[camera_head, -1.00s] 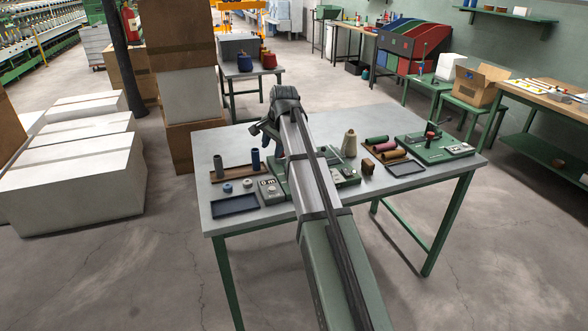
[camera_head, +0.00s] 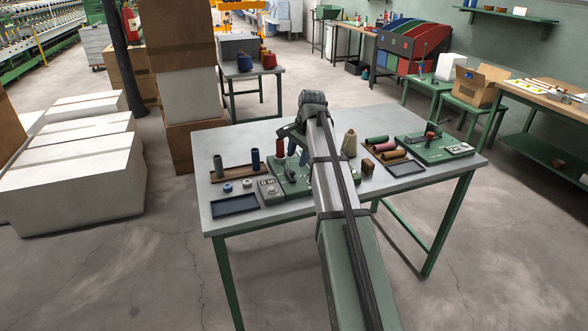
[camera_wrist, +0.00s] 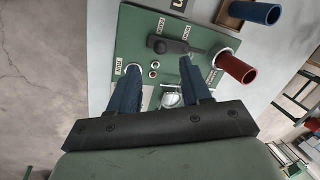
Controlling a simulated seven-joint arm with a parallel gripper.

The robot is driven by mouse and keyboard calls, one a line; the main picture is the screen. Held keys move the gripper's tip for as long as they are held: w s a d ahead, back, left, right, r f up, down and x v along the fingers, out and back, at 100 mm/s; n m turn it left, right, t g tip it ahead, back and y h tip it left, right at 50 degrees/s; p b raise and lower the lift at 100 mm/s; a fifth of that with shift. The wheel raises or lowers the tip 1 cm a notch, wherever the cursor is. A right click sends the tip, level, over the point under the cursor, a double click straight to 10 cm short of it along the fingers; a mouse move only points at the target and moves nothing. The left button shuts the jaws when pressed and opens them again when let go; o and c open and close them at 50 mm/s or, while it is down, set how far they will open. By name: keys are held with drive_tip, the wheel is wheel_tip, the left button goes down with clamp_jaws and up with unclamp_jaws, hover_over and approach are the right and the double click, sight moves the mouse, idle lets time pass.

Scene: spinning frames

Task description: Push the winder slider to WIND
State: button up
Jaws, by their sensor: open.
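The green winder board (camera_head: 277,178) lies on the middle of the grey table, partly hidden by my arm.
A blue tube (camera_wrist: 254,12) stands beside the board, in a brown tray (camera_head: 232,173). A dark empty tray (camera_head: 236,205) lies front left.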

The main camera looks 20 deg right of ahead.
sight(293, 171)
drive_tip(key=shift+x, duration=3.25)
clamp_jaws()
